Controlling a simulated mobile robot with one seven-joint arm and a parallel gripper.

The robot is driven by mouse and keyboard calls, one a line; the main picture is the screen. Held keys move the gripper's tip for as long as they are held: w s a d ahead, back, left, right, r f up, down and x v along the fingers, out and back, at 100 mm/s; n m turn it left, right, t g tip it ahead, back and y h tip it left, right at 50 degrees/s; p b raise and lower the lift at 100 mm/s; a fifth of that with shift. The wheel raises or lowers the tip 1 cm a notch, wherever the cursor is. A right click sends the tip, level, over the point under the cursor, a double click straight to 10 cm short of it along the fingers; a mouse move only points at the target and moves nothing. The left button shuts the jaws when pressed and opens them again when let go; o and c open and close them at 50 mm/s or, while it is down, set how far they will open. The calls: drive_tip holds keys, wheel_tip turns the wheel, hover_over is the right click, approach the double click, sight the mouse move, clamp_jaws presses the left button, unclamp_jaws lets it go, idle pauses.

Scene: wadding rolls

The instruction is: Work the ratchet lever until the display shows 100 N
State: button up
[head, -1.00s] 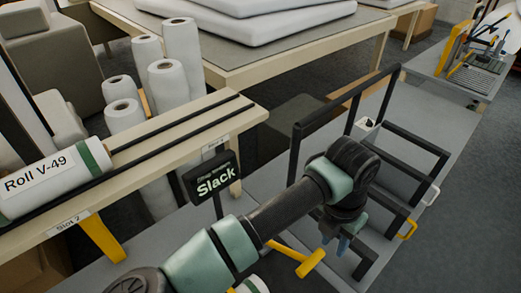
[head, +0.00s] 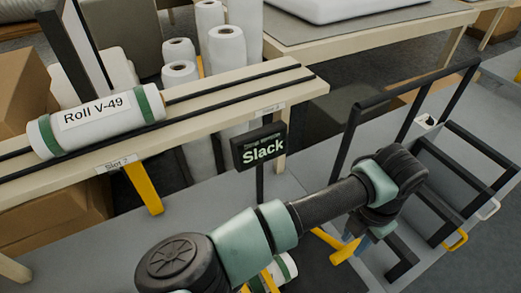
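The display (head: 259,150) is a dark panel on a post in front of the shelf. It reads "Slack" in large letters, under a small line too blurred to read surely. A yellow T-shaped handle (head: 344,251), which looks like the ratchet lever, sticks out below my arm's wrist. My gripper (head: 368,240) points down just right of this handle, mostly hidden behind my wrist. I cannot tell whether it touches the handle, or whether its fingers are open or shut. A white roll with a green band (head: 286,268) shows partly below my forearm.
Roll V-49 (head: 96,120) lies on the wooden shelf (head: 215,100) above a "Slot 2" label. Upright white rolls (head: 227,50) stand behind the shelf. Grey floor shows lower right.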

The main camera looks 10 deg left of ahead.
sight(349, 250)
idle(0.5)
drive_tip(key=shift+f+b, duration=1.2)
drive_tip(key=shift+f, duration=0.35)
drive_tip(key=shift+s+d+f+b, duration=1.15)
drive_tip(key=shift+f+b, duration=1.05)
drive_tip(key=shift+f, duration=1.4)
drive_tip(key=shift+w+a+r+p, duration=0.35)
drive_tip(key=shift+r+p, duration=0.7)
drive_tip(key=shift+r, duration=0.7)
drive_tip(key=shift+w+a+r+p, duration=0.4)
drive_tip(key=shift+r+p, duration=0.7)
drive_tip(key=shift+r, duration=0.65)
drive_tip(key=shift+w+a+r+p, duration=0.35)
drive_tip(key=shift+r+p, duration=0.7)
drive_tip(key=shift+r, duration=0.7)
drive_tip(key=shift+f, duration=0.15)
drive_tip(key=shift+f+b, duration=1.35)
drive_tip(key=shift+f, duration=0.15)
drive_tip(key=shift+s+d+f+b, duration=1.15)
drive_tip(key=shift+f+b, duration=1.25)
drive_tip(key=shift+f, duration=1.25)
drive_tip(key=shift+w+a+r+p, duration=0.4)
drive_tip(key=shift+r+p, duration=0.6)
drive_tip(key=shift+r, duration=0.75)
drive_tip(key=shift+w+a+r+p, duration=0.4)
drive_tip(key=shift+r+p, duration=0.65)
drive_tip(key=shift+r, duration=0.7)
drive_tip(key=shift+w+a+r+p, duration=0.4)
drive_tip(key=shift+r+p, duration=0.6)
drive_tip(key=shift+r, duration=0.75)
